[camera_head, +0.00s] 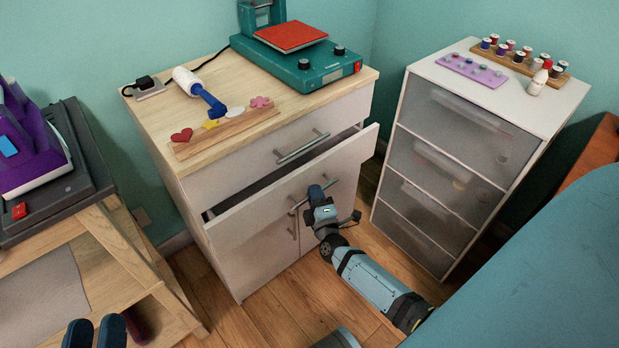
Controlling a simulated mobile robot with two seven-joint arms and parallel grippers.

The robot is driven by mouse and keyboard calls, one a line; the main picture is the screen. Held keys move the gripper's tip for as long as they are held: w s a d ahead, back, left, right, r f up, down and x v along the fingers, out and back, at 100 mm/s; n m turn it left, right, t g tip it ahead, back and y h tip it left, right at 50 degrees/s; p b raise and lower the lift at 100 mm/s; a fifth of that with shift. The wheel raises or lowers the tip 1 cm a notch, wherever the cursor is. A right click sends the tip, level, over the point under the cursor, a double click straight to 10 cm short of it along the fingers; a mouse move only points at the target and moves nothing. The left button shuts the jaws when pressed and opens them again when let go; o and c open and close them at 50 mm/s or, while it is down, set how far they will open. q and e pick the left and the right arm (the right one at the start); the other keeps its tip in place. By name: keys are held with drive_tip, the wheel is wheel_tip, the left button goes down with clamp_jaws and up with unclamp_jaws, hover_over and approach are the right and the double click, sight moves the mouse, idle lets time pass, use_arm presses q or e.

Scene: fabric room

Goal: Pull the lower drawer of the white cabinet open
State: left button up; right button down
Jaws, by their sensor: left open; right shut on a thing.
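The white cabinet (228,181) has a light wooden top and stands in the middle. Its upper drawer is closed, with a bar handle (301,148). The lower drawer (250,220) stands partly out, with a dark gap showing above its front. My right gripper (316,195) is shut on the lower drawer's bar handle (334,182), hiding its middle. My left gripper (94,331) is at the bottom left edge, its two dark blue fingers apart and empty, far from the cabinet.
Doors (255,262) with upright handles are below the drawer. A grey drawer unit (447,150) stands to the right. A wooden table (120,235) is at the left, near my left gripper. A blue surface (540,270) fills the lower right. Wooden floor (290,300) shows in front.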

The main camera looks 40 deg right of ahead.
use_arm(q)
drive_tip(key=s+a+f+g+y+p, duration=0.3)
drive_tip(key=a+f+g+y+p, duration=0.2)
drive_tip(key=f+p, duration=0.5)
drive_tip(key=shift+a+g+p, duration=0.35)
drive_tip(key=shift+g+p, duration=0.2)
drive_tip(key=shift+g, duration=0.05)
use_arm(e)
drive_tip(key=s+d, duration=0.1)
drive_tip(key=s, duration=1.8)
drive_tip(key=shift+d, duration=0.25)
use_arm(q)
drive_tip(key=shift+f, duration=0.15)
use_arm(e)
drive_tip(key=shift+s, duration=0.1)
drive_tip(key=c, duration=1.2)
unclamp_jaws()
use_arm(q)
drive_tip(key=shift+r, duration=0.2)
use_arm(e)
drive_tip(key=shift+f, duration=0.1)
